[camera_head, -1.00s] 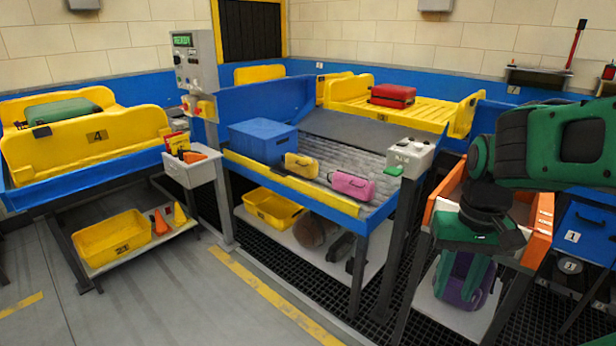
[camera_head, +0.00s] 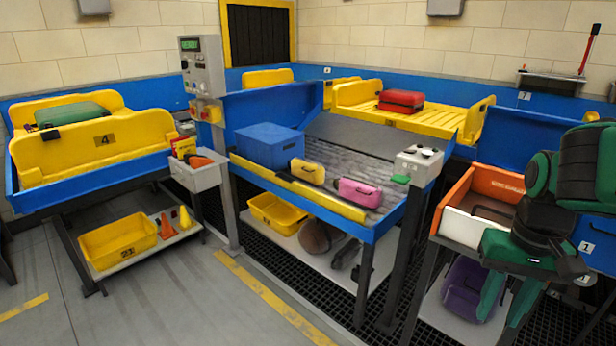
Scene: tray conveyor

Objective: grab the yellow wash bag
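The yellow wash bag (camera_head: 307,171) lies near the front edge of the blue-framed conveyor table, just behind its yellow front strip. A pink wash bag (camera_head: 359,193) lies to its right. A blue box (camera_head: 268,145) stands to its left. My gripper (camera_head: 505,305) hangs at the lower right, in front of the orange drawer, well to the right of the yellow wash bag. Its two green fingers point down and are spread apart, with nothing seen between them.
A control box (camera_head: 419,163) on a post stands between my gripper and the table. The orange drawer (camera_head: 496,184) is beside my arm, with a purple bag (camera_head: 466,287) on the shelf below. A tall control panel (camera_head: 203,68) rises at the table's left end. A red suitcase (camera_head: 401,101) lies on yellow slats behind.

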